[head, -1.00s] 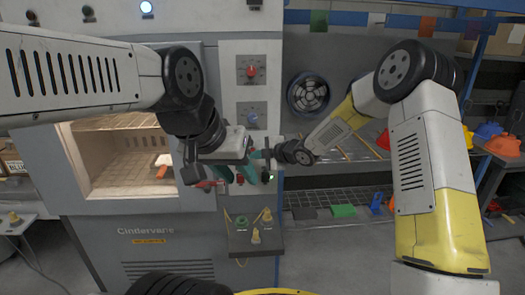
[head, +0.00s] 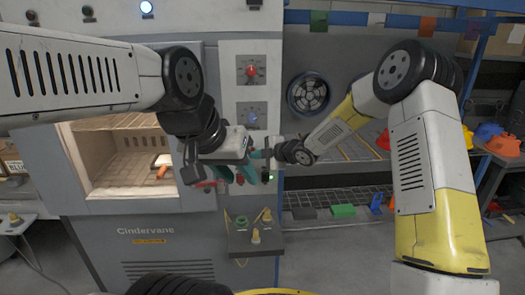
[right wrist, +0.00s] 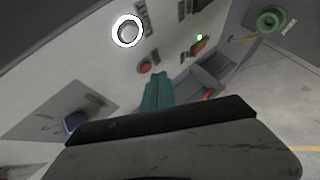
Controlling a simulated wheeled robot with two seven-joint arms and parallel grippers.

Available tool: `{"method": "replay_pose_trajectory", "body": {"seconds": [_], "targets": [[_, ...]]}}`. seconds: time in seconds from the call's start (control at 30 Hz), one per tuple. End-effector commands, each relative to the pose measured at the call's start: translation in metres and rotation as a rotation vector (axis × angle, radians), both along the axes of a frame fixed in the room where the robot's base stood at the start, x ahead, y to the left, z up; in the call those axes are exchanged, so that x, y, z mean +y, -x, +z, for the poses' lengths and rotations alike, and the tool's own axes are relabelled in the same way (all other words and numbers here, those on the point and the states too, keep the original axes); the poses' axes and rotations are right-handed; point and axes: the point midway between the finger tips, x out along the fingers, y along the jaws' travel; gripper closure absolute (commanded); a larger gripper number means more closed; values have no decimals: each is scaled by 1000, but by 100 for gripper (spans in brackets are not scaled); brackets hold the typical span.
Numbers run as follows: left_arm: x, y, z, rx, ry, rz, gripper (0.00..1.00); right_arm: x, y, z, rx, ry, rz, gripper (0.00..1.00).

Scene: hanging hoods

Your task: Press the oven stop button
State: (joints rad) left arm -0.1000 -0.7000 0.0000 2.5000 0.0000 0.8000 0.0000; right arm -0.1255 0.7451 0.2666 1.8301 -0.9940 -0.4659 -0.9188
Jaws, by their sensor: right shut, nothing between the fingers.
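The oven (head: 145,232) stands at the left with a lit open chamber and a grey control panel on its right. In the right wrist view a small red button (right wrist: 144,66) sits on the panel, just beyond the fingertips of my right gripper (right wrist: 157,78). Its teal fingers are shut and empty; whether they touch the panel cannot be told. In the head view my right gripper (head: 262,164) reaches the panel from the right. My left gripper (head: 226,175) is beside it at lower left, partly hidden, and its opening is unclear.
A white-ringed button (right wrist: 127,31), a green-lit switch (right wrist: 199,40) and a blue knob (right wrist: 75,121) are near the red button. A red knob (head: 251,71) is higher up. A small shelf (head: 240,243) juts out below the panel.

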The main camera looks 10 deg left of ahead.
Motion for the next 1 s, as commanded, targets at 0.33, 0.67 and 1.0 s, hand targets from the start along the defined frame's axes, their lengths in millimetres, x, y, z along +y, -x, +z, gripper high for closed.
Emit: {"method": "replay_pose_trajectory", "body": {"seconds": [0.33, 0.67, 1.0], "targets": [[0, 0, 0, 0, 0, 0, 64, 2, -7, 0, 1, -1, 0, 100], [0, 0, 0, 0, 0, 0, 64, 2, -8, 0, 0, 0, 0, 100], [0, 0, 0, 0, 0, 0, 64, 3, -12, 0, 0, 0, 0, 100]]}}
